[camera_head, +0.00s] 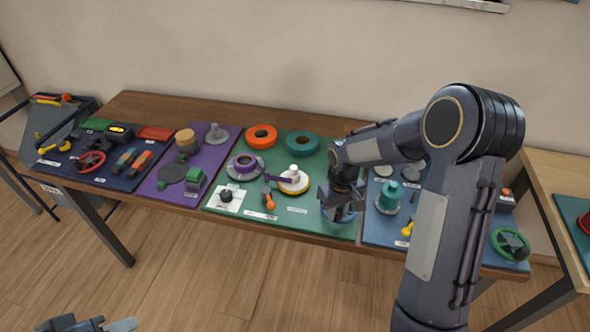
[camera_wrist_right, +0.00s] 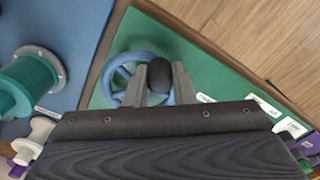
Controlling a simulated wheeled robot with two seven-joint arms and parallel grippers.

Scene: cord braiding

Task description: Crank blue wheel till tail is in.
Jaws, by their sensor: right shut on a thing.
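The blue wheel (camera_wrist_right: 117,75) lies on the green mat near its edge; in the head view its rim (camera_head: 345,217) shows under my right gripper (camera_head: 338,200). In the right wrist view, my right gripper's fingers (camera_wrist_right: 159,84) are shut on the wheel's dark knob (camera_wrist_right: 160,72). A purple cord piece (camera_head: 279,178) runs from near the purple spool (camera_head: 245,161) toward a white and yellow round piece (camera_head: 293,182). I cannot make out the cord's tail end. Part of my left gripper (camera_head: 85,325) shows at the bottom left edge; its fingers are not clear.
An orange ring (camera_head: 262,134) and a teal ring (camera_head: 303,142) lie at the back of the green mat. A teal spool (camera_head: 389,198) stands on the blue mat to the right. A green handwheel (camera_head: 511,243) sits at the table's right front. Free floor lies in front of the table.

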